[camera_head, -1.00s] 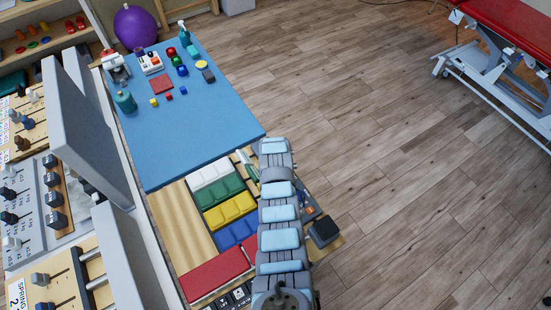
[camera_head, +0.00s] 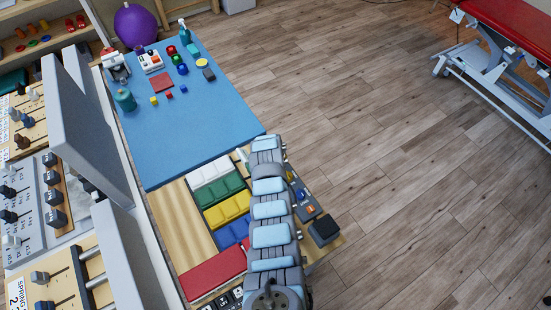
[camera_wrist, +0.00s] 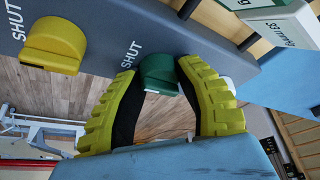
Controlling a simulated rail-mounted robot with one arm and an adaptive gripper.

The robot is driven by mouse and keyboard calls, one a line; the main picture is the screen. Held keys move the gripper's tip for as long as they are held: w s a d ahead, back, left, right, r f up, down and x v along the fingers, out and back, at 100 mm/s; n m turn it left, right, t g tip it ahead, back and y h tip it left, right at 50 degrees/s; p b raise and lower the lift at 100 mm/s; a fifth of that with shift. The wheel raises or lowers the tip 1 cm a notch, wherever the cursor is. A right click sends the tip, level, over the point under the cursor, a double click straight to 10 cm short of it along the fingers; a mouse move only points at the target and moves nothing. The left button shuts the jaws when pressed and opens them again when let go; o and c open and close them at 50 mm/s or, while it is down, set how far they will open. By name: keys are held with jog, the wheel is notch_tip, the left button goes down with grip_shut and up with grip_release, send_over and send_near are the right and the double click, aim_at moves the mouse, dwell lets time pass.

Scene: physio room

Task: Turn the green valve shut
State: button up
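The green valve (camera_wrist: 158,72) is a rounded knob on a grey panel (camera_wrist: 105,45) in the wrist view, with the word SHUT printed beside it at its left. My gripper (camera_wrist: 160,76) has its two yellow ridged fingers with dark inner pads on either side of the knob. The gap at the fingertips is about as wide as the knob. I cannot tell whether both pads touch it. The knob's lower part and its pointing direction are not clear. In the head view my arm covers this place, and neither gripper nor green valve can be made out.
A yellow valve (camera_wrist: 55,45) with its own SHUT label sits left of the green one. White blocks with print (camera_wrist: 280,25) are at the upper right. In the head view, coloured blocks (camera_head: 228,208) lie beside my arm, and a blue mat (camera_head: 190,130) lies beyond.

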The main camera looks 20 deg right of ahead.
jog(key=o, duration=0.4)
jog(key=shift+o, duration=0.2)
jog(key=shift+r, duration=0.2)
jog(key=v, duration=1.1)
jog(key=shift+s+r, duration=0.15)
jog(key=shift+r, duration=0.1)
jog(key=shift+a, duration=0.15)
dwell(0.4)
